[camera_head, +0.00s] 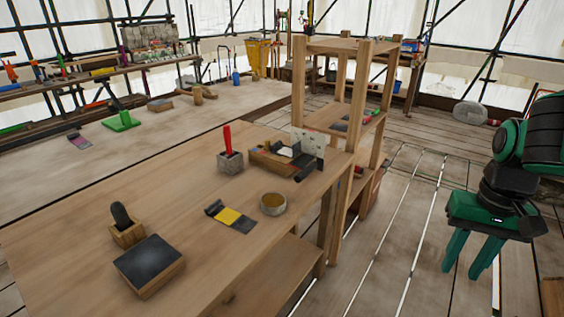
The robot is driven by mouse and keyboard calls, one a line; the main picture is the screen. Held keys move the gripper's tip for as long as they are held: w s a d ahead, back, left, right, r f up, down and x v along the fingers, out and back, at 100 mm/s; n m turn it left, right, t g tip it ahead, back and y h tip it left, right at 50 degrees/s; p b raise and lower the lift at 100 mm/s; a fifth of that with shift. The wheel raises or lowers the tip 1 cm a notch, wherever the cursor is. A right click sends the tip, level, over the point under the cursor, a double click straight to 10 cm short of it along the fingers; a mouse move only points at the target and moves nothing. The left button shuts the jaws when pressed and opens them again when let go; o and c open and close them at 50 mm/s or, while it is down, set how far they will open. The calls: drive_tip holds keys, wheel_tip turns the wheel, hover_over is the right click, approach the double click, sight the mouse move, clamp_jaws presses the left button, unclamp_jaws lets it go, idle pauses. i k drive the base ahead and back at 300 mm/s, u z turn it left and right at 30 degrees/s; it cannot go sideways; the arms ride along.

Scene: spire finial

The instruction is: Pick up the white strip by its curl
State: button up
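A small white piece (291,150) shows in or at the wooden tray (262,166) near the back right of the workbench. It is too small to tell if it is the white strip, and no curl can be made out. My gripper (461,275) hangs at the right over the plank floor, well clear of the bench. Its two green fingers point down and stand apart with nothing between them.
The workbench (90,220) holds a dark-topped block (148,262), a yellow-and-black item (229,217), a round bowl (273,204) and a red-handled tool (227,138) in a grey block. A wooden shelf frame (340,88) rises at the bench's right end. Floor lies between it and my arm.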

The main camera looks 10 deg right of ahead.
sight(277, 147)
drive_tip(key=z, duration=1.4)
drive_tip(key=i, duration=2.5)
drive_tip(key=u, duration=2.95)
